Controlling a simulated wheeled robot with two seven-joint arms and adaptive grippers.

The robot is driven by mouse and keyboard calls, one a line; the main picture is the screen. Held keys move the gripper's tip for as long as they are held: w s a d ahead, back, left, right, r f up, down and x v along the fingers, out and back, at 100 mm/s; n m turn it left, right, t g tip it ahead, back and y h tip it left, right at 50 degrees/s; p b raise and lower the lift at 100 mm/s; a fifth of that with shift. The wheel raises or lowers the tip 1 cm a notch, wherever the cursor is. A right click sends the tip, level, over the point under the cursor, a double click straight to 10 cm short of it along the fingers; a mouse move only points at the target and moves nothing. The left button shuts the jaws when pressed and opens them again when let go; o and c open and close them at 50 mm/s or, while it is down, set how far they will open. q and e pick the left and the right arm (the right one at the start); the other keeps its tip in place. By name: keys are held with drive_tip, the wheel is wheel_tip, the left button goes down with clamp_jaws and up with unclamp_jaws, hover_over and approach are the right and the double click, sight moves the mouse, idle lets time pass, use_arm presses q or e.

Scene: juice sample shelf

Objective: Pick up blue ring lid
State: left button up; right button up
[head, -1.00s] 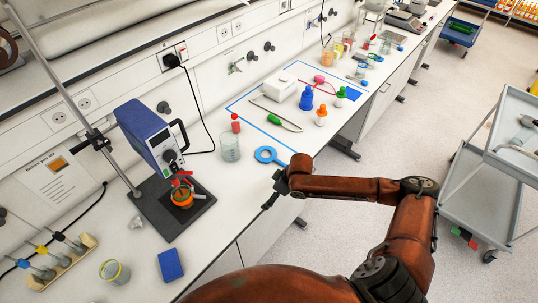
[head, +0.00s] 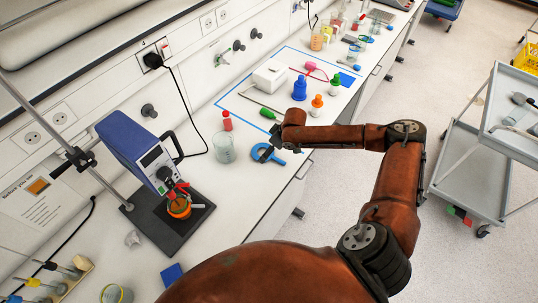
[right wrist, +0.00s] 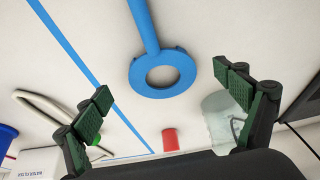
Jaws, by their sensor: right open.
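The blue ring lid (head: 278,161) lies flat on the white bench, a ring with a straight handle. In the head view my right gripper (head: 267,144) is over it and hides part of the ring. In the right wrist view the ring lid (right wrist: 163,58) lies ahead of my right gripper (right wrist: 162,92), roughly centred between the two green-padded fingers. The fingers are spread wide with nothing between them. How far the fingertips are above the bench is hard to tell. My left gripper is not in view.
A glass beaker (head: 223,147) and a red-capped item (head: 227,121) stand left of the ring lid. A green-handled tool (head: 267,113) and blue (head: 299,88), orange (head: 317,105) and green (head: 335,84) items lie beyond. The bench's front edge is close.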

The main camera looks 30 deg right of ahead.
drive_tip(key=x, duration=0.2)
drive_tip(key=shift+w+f, duration=0.15)
drive_tip(key=shift+f, duration=0.5)
drive_tip(key=c, duration=1.2)
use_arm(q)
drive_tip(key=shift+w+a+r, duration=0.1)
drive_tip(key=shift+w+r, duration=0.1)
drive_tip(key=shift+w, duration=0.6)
use_arm(e)
drive_tip(key=shift+c, duration=0.2)
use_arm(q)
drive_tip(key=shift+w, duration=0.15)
use_arm(e)
drive_tip(key=shift+r, duration=0.1)
